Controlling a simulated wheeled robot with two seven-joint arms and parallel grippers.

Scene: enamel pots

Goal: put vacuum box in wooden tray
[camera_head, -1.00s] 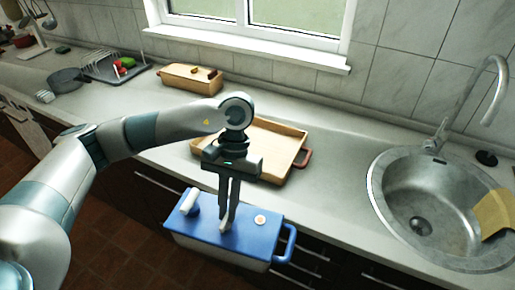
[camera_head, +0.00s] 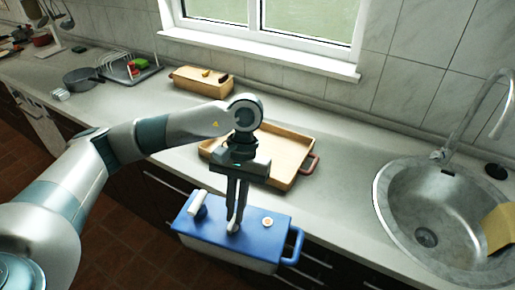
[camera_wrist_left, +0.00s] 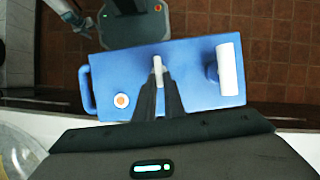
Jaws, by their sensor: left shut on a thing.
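The vacuum box (camera_head: 215,228) has a blue lid, a pale body and a blue side handle. It hangs level in front of the counter edge, above the floor. My left gripper (camera_head: 234,226) points down and is shut on a small pale part in the middle of the lid. In the left wrist view the fingers (camera_wrist_left: 158,76) grip that part, with a white cylinder (camera_wrist_left: 228,68) and a round orange-centred button (camera_wrist_left: 121,100) on either side. The wooden tray (camera_head: 294,150) lies on the counter behind the gripper, partly hidden by it. My right gripper is not in view.
A wooden box (camera_head: 200,82) stands behind the tray near the window. A steel sink (camera_head: 425,215) with a tap and a yellow object (camera_head: 500,228) is at the right. A grey pan (camera_head: 85,80) and a dish rack (camera_head: 135,70) are at the far left. Counter between tray and sink is clear.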

